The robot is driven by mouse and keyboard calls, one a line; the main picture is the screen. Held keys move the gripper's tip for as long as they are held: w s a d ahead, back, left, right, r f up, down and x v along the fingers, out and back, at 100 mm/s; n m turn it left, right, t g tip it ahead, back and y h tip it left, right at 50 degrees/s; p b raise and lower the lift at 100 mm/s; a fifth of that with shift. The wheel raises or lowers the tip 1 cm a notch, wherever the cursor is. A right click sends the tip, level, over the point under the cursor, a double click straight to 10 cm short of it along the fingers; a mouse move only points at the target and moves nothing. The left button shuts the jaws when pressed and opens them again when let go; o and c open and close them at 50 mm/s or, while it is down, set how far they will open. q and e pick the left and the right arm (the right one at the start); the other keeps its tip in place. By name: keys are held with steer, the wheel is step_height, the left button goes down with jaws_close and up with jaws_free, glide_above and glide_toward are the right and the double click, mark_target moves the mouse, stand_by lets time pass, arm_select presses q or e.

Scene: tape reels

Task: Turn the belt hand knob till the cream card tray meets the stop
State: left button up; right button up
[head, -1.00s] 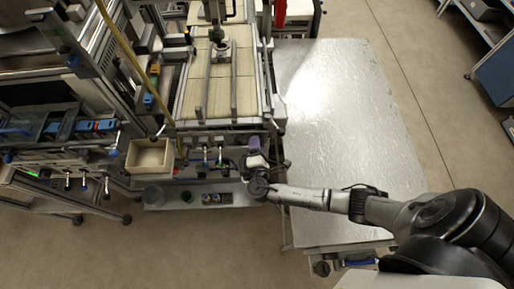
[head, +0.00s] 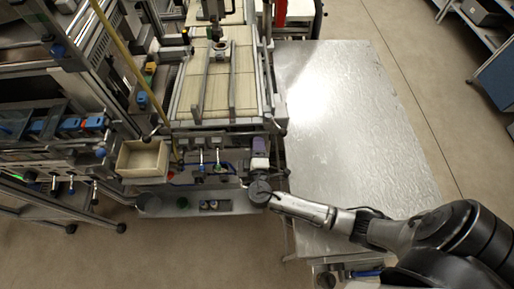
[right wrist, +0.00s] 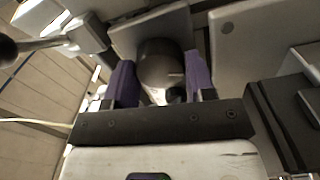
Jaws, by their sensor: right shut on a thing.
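My right gripper (head: 260,147) is at the front right corner of the belt machine. In the right wrist view its two purple fingers (right wrist: 160,82) stand on either side of the dark round belt hand knob (right wrist: 159,62) and are shut on it. The knob is hidden by the gripper in the head view. An open cream tray (head: 143,158) sits at the machine's front left, off the belt; I cannot tell whether it is the card tray. The pale slatted belt (head: 218,92) runs away from me between guide rails. I cannot clearly make out the stop. My left gripper is out of view.
A shiny metal table (head: 350,130) stands right of the machine, its top clear. Levers and a small control panel (head: 215,205) line the machine's front. A lever with a dark ball end (right wrist: 8,48) is close to the gripper at left in the wrist view.

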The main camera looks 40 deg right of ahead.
stand_by(0.3)
steer(key=o, duration=0.9)
steer(key=shift+o, duration=0.2)
steer(key=v, duration=1.3)
steer(key=shift+s+a, duration=0.25)
steer(key=shift+s, duration=0.05)
